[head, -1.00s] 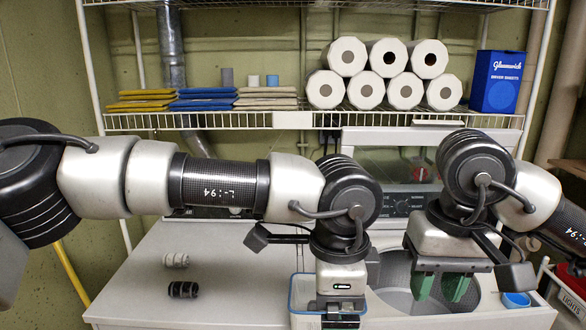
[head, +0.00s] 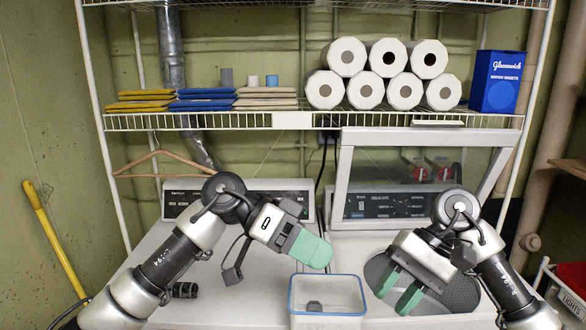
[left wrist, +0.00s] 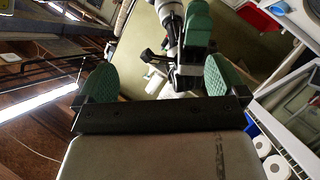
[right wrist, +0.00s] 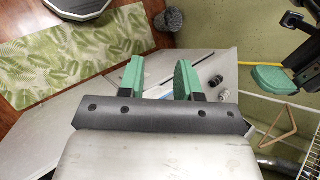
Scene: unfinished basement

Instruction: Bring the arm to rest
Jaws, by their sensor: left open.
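My left gripper (head: 310,248) is raised over the left machine's top, above and behind the bin, tilted down to the right. Its green fingers overlap in the head view, but they stand wide apart and empty in the left wrist view (left wrist: 156,75). My right gripper (head: 398,290) hangs tilted over the round opening of the right machine. Its two fingers are apart with nothing between them, and the right wrist view shows the gap too (right wrist: 159,78).
A black ribbed piece (head: 185,290) lies beside my left arm. The raised lid (head: 345,165) and wire shelf (head: 225,121) are behind.

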